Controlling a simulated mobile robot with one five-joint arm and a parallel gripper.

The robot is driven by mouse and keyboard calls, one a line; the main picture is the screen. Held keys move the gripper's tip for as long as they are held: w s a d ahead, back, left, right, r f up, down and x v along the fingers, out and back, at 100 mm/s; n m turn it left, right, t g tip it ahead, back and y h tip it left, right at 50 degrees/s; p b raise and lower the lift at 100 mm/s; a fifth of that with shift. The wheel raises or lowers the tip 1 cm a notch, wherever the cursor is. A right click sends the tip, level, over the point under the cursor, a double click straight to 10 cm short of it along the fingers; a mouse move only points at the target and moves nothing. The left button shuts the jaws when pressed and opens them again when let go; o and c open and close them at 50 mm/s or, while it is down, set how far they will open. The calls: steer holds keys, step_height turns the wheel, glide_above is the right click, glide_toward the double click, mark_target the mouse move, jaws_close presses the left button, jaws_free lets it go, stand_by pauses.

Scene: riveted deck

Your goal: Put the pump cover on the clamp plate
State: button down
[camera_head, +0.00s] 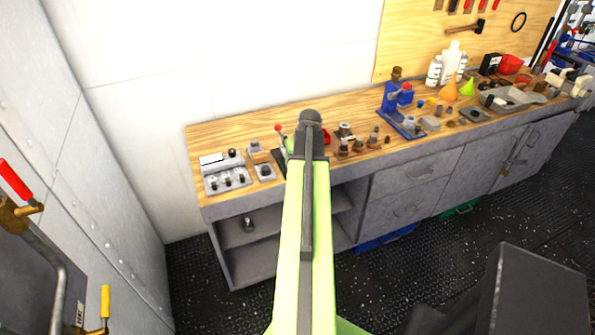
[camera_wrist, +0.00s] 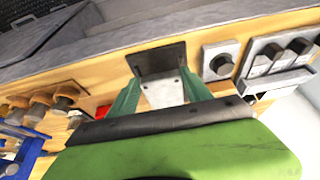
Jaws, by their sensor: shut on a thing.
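In the wrist view my gripper (camera_wrist: 158,84) has its two green fingers on either side of a dark square piece (camera_wrist: 160,57), which I take to be the pump cover. It is held at the fingertips above the bench's front strip. A light grey plate with small dark holes (camera_wrist: 165,92) shows between the fingers, partly hidden. It may be the clamp plate, but I cannot tell for sure, nor whether the two touch. In the head view my green arm covers most of the gripper and what it holds.
A grey plate with a round dark knob (camera_wrist: 220,62) lies close beside the gripper. A grey block unit (camera_head: 228,177) stands at the bench's left end. Several brown knobbed parts (camera_head: 359,147) and a blue press (camera_head: 396,105) stand to the right on the wooden bench (camera_head: 345,110).

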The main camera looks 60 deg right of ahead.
step_height(320, 180, down, 4)
steer(key=b, duration=0.4)
steer(key=shift+f, duration=0.15)
steer(key=shift+r, duration=0.2)
steer(key=shift+f, duration=0.1)
steer(key=c, duration=0.9)
jaws_free()
steer(key=shift+f, duration=0.1)
steer(key=o, duration=0.5)
steer(key=shift+c, duration=0.2)
steer(key=p+v, duration=1.1)
steer(key=v, duration=0.1)
steer(key=shift+r, duration=0.2)
steer(key=shift+d, duration=0.1)
